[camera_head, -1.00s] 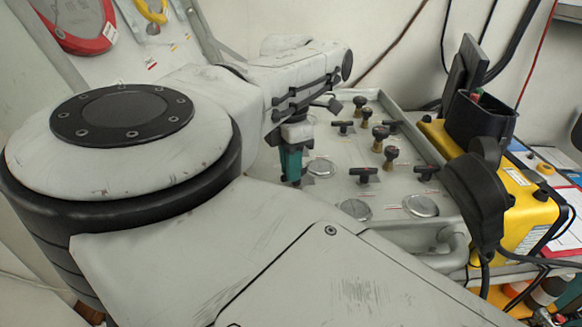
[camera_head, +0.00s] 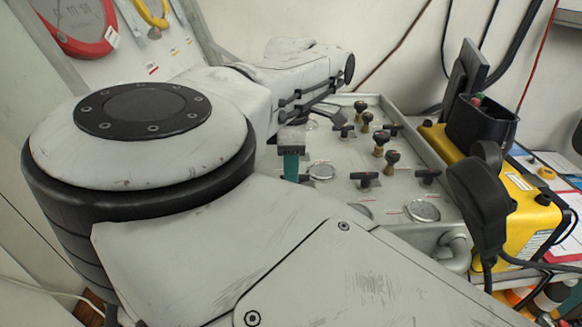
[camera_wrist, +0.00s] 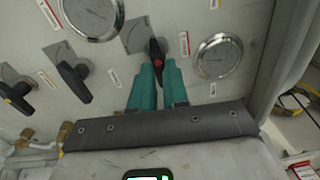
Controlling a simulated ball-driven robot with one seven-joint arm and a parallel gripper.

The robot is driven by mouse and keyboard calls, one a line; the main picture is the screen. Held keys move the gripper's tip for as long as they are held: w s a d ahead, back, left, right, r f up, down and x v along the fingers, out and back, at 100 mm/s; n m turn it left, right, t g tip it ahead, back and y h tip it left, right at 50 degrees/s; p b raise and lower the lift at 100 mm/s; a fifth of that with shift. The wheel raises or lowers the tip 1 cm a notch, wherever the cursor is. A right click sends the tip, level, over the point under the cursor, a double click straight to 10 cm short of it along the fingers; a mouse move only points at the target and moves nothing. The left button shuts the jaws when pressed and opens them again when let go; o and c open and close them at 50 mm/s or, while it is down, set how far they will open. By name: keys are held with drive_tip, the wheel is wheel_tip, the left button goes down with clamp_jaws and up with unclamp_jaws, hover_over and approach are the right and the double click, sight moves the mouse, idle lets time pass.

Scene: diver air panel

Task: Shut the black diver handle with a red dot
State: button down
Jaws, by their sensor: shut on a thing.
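A black handle (camera_wrist: 157,48) with a small red dot near its end is on the grey panel (camera_wrist: 118,78), seen in the wrist view. My gripper (camera_wrist: 158,70) has teal fingers on either side of the handle's near end and is shut on it. The handle points toward the gripper, roughly up and down in the picture. In the head view my gripper (camera_head: 292,166) is low over the panel's left part, and the handle between the fingers cannot be made out there.
A round gauge (camera_wrist: 219,57) is just right of the held handle, another gauge (camera_wrist: 92,14) up left. Other black handles (camera_wrist: 74,80) stand left on the panel. In the head view, several knobs and handles (camera_head: 364,179) lie right of my gripper, and a yellow case (camera_head: 522,205) stands beyond the panel.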

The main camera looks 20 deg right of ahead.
drive_tip(key=c, duration=1.1)
unclamp_jaws()
drive_tip(key=r, duration=1)
drive_tip(key=shift+w+r+b, duration=0.3)
drive_tip(key=shift+r, duration=0.1)
